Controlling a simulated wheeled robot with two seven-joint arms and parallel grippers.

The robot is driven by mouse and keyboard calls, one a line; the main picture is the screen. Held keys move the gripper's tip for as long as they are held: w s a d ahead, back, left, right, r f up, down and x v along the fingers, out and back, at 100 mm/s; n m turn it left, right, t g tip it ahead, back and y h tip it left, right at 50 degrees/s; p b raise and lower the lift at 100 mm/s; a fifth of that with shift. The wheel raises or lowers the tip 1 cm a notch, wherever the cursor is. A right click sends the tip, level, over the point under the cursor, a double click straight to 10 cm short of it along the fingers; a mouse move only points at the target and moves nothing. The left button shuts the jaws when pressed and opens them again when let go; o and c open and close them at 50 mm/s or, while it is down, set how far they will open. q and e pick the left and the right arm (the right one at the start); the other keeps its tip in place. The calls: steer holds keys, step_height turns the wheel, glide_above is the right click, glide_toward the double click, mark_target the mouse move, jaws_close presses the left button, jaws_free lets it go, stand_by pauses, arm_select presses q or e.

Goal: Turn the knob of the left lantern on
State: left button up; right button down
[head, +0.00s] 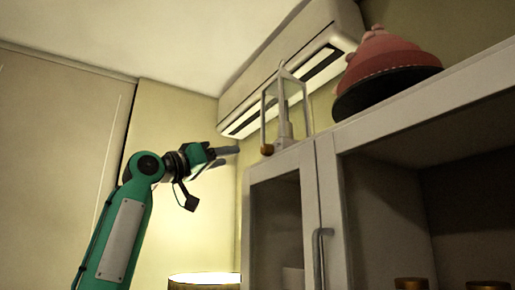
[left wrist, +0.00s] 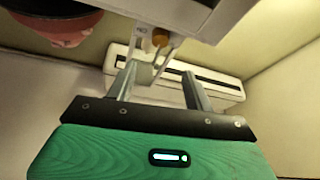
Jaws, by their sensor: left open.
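A white-framed lantern (head: 285,112) stands on top of the cabinet, near its left end. Its small brass-coloured knob (head: 267,149) is low on its near left side, at the cabinet's edge. My left gripper (head: 228,156) is left of the knob, apart from it, with its fingers pointing right. In the left wrist view, my left gripper's (left wrist: 158,70) two fingers are spread with nothing held between them. The knob (left wrist: 160,37) shows beyond the fingertips, roughly in line with the gap. My right gripper is out of view.
A pink cake (head: 390,52) on a dark round stand (head: 385,88) sits on the cabinet (head: 325,190), right of the lantern. An air conditioner (head: 290,75) hangs on the wall behind. A lit lamp (head: 204,281) stands below. Space left of the cabinet is clear around my arm.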

mark_target(263, 149)
arm_select(q)
steer(key=p+x, duration=0.7)
steer(key=x, duration=0.4)
steer(key=shift+a+r, duration=0.1)
steer(key=shift+w+d+r+p, duration=0.1)
steer(key=shift+w+d+p, duration=0.2)
steer(key=shift+w+d, duration=0.15)
steer(key=shift+c, duration=1)
steer(key=c, duration=0.8)
steer(key=shift+o, duration=0.2)
